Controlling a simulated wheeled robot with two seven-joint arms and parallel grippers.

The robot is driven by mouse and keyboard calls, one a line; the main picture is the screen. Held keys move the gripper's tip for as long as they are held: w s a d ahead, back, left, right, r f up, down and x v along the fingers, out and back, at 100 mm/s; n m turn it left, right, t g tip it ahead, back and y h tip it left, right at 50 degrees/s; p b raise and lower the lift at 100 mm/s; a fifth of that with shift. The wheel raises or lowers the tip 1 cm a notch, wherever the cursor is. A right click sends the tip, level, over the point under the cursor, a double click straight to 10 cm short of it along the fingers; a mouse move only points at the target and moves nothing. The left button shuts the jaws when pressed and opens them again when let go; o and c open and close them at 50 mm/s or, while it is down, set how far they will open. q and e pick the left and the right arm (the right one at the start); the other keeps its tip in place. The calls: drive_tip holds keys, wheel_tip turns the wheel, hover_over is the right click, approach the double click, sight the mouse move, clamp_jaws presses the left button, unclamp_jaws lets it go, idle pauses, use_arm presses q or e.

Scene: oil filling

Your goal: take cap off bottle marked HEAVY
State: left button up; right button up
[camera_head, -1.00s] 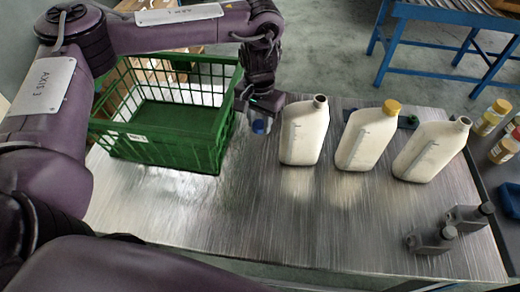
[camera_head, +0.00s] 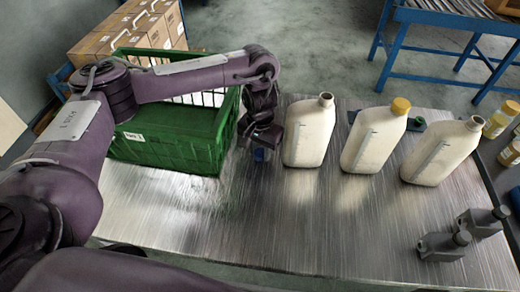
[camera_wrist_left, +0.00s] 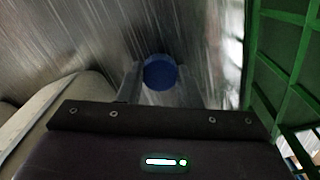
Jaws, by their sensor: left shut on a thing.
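Three cream bottles stand upright on the metal table: a left one (camera_head: 309,134) with an open neck, a middle one (camera_head: 371,143) with a yellow cap (camera_head: 400,105), and a right one (camera_head: 440,154) with an open neck. No HEAVY marking is legible on them. My left gripper (camera_head: 260,152) is low between the green crate and the left bottle, shut on a blue cap (camera_head: 259,155). In the left wrist view the blue cap (camera_wrist_left: 160,72) sits between the two fingers, above the table surface. My right gripper is out of view.
A green crate (camera_head: 168,150) stands left of my gripper. Containers with yellow lids (camera_head: 500,119) are at the far right. The table's front middle (camera_head: 270,225) is clear.

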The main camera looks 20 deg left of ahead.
sight(260, 153)
use_arm(q)
drive_tip(key=shift+f, duration=0.1)
drive_tip(key=o, duration=1.1)
wheel_tip(260, 153, up, 12)
drive_tip(key=p, duration=0.3)
